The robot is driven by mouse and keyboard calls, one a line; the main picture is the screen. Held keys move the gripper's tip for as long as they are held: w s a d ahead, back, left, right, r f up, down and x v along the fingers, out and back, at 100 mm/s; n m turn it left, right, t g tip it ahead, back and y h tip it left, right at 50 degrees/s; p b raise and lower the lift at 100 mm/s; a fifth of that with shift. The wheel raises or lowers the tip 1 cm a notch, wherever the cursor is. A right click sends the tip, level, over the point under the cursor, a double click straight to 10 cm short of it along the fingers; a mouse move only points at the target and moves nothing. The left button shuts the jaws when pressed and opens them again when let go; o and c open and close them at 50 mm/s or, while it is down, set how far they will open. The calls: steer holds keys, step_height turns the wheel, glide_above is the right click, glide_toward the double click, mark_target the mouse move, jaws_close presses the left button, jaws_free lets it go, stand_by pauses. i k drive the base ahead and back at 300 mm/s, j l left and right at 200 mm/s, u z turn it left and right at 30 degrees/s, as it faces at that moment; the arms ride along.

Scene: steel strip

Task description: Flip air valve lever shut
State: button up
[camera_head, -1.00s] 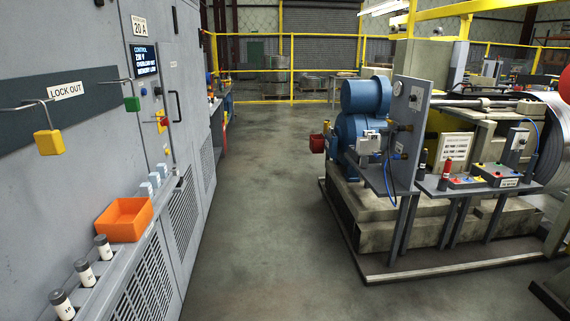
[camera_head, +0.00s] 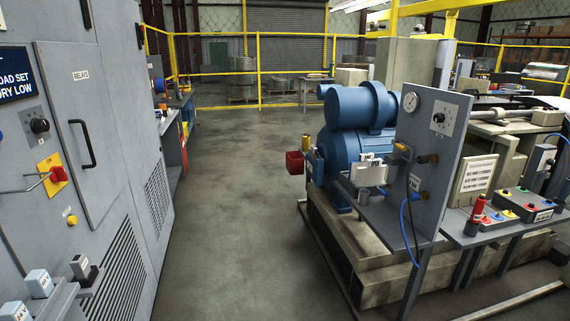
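A grey upright panel (camera_head: 440,130) stands at the right beside a blue motor-like machine (camera_head: 345,150). It carries a round pressure gauge (camera_head: 410,101) at its top left and a small white plate with a dark knob (camera_head: 439,118). My gripper is not in view.
Grey cabinets with a yellow-and-red switch (camera_head: 52,175) line the left side. A clear concrete aisle (camera_head: 225,220) runs ahead to a yellow railing (camera_head: 225,105).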

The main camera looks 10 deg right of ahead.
mark_target(398, 145)
steer(key=i+j+z, duration=0.1)
steer(key=i+z, duration=0.2)
steer(key=i+j+z, duration=0.25)
steer(key=i, duration=0.25)
steer(key=i+j+z, duration=0.3)
steer(key=i, duration=0.1)
